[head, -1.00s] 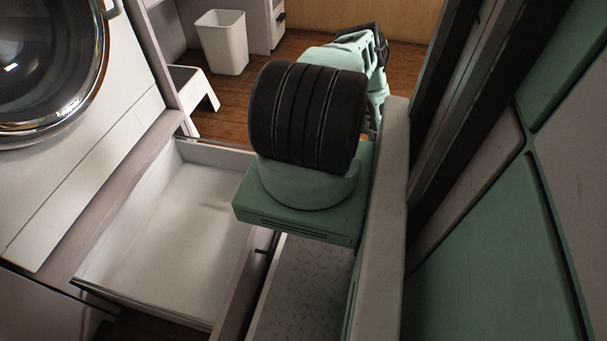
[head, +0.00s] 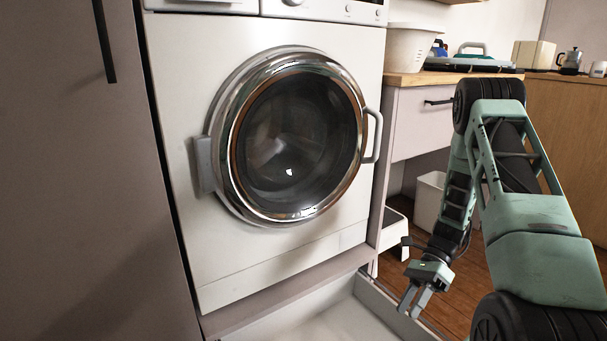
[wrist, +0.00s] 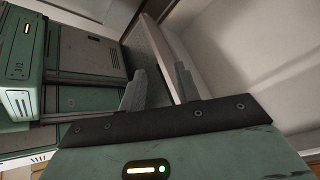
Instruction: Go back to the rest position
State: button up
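My gripper (head: 411,309) points down over the right side of the open drawer under the washing machine in the head view. In the wrist view my gripper (wrist: 160,72) shows the same two grey fingers spread. My green and black arm rises at the right of the head view and bends down to the gripper. Whether the fingers touch the drawer's side is hard to tell.
The open drawer (head: 318,328) is pale and looks empty where it shows. Above it is the washing machine (head: 180,110), with its round door (head: 290,140) shut. A white step stool (head: 392,222) and a white bin (head: 428,200) stand behind the arm. A counter (head: 405,79) holds a white tub (head: 408,48).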

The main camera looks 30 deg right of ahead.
jog(key=w+a+r+n+g+h, duration=0.15)
jog(key=a+r+n+h, duration=0.25)
jog(key=a+r+n, duration=0.45)
jog(key=w+a+r+n+g+h, duration=0.15)
jog(key=a+r+n+h, duration=0.3)
jog(key=a+n, duration=0.65)
jog(key=s+a+r+n+t+h, duration=0.1)
jog(key=s+a+r+n+t, duration=0.25)
jog(key=s+a+n, duration=0.35)
jog(key=s+a+r+n+t+h, duration=0.1)
jog(key=s+a+r+n+t, duration=0.1)
jog(key=s+a+r+n, duration=0.45)
notch_tip(320, 180, up, 35)
jog(key=w+a+m+p, duration=0.1)
jog(key=w+p, duration=0.1)
jog(key=p, duration=3.6)
jog(key=shift+w+a+r+p, duration=0.15)
jog(key=shift+w+a+p, duration=0.15)
jog(key=shift+p, duration=0.1)
